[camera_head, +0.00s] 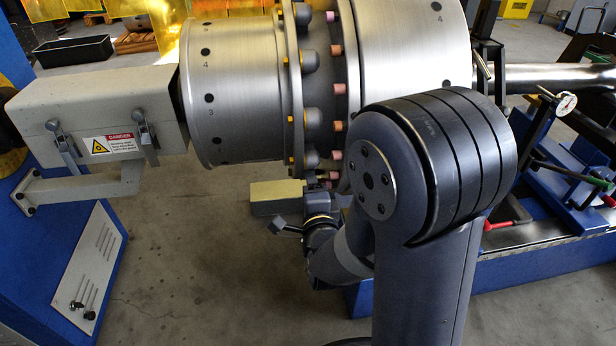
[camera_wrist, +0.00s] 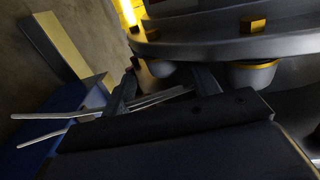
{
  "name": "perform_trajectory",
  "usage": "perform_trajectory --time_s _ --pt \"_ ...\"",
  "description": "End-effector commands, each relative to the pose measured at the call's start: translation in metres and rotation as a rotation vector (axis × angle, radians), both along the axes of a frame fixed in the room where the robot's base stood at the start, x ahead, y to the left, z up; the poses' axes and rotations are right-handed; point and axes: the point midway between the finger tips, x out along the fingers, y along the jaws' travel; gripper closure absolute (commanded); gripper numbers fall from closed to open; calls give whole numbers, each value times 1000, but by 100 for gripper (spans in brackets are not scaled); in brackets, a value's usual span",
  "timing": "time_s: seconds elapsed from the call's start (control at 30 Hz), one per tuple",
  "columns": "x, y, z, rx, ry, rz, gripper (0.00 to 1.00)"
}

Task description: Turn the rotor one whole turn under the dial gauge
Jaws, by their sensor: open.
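The rotor (camera_head: 238,95) is a large brushed-steel drum lying level across the top of the head view, with numbered marks and holes. Its bolted flange ring (camera_head: 294,95) carries several grey domed caps and reddish plugs. My gripper (camera_head: 325,180) is below the flange's lower edge, partly behind my own arm. In the wrist view my open gripper (camera_wrist: 165,85) has its fingers close to the flange rim (camera_wrist: 215,45) and a grey cap (camera_wrist: 252,75). I cannot tell whether they touch. The dial gauge (camera_head: 566,104) has a white face and sits on a stand beside the shaft at right.
A beige guard box (camera_head: 95,110) with a danger label stands left of the rotor on a blue housing. A blue machine bed (camera_head: 540,265) with clamps and red handles lies at right. A yellowish block (camera_head: 277,196) is behind my gripper. The floor at lower left is clear.

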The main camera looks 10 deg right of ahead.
Motion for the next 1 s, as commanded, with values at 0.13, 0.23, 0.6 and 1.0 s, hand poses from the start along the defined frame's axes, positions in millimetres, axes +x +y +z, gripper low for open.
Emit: perform_trajectory --time_s 0.13,0.23,0.6,1.0 --pt "-31 -1 1 0 3 2 42" --pt "-49 -1 1 1 3 2 42" --pt "-80 -3 0 1 3 -1 42" --pt "-81 9 0 0 1 27 55"
